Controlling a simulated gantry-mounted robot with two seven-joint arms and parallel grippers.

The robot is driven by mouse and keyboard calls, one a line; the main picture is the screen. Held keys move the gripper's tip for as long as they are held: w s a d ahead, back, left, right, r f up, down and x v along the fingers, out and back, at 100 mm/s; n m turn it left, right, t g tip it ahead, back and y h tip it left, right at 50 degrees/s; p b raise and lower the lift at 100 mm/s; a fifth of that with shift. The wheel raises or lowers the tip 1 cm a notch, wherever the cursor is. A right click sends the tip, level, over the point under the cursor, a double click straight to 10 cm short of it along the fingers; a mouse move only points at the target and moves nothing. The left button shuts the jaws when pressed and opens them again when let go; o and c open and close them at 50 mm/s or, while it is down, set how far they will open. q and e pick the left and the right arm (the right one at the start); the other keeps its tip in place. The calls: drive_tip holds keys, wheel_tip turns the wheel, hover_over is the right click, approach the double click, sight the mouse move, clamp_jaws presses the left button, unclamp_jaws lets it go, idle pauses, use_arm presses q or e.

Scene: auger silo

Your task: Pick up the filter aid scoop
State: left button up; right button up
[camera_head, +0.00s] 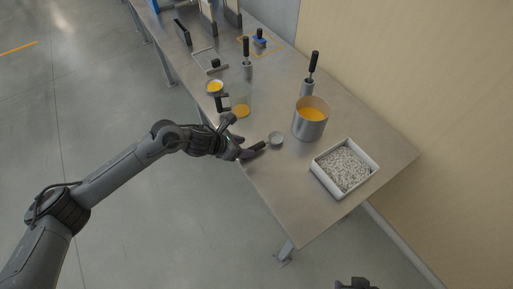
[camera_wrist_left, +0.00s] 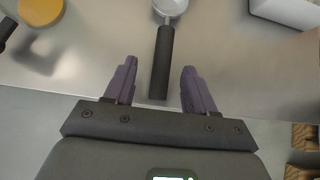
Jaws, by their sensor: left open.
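The filter aid scoop, a small metal cup (camera_head: 276,139) with a black handle, lies on the steel table near its front edge. In the left wrist view its black handle (camera_wrist_left: 161,62) points toward me, with the cup at the top edge. My left gripper (camera_head: 247,152) is open at the handle end. In the left wrist view its two purple fingers (camera_wrist_left: 160,78) stand on either side of the handle, with gaps on both sides. A dark part at the bottom edge of the head view may be my right gripper; its jaws cannot be made out.
A white tray of grey-white granules (camera_head: 316,172) stands right of the scoop. A metal pot (camera_head: 308,131) with orange contents stands behind it. Black-handled tools stand behind. The table's front right corner is clear.

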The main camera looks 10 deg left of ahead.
sight(251, 148)
use_arm(q)
drive_tip(key=x, duration=0.3)
drive_tip(key=shift+s+d+f, duration=0.2)
drive_tip(key=shift+f, duration=0.15)
drive_tip(key=shift+w+d+f, duration=0.2)
drive_tip(key=shift+w+f, duration=0.15)
clamp_jaws()
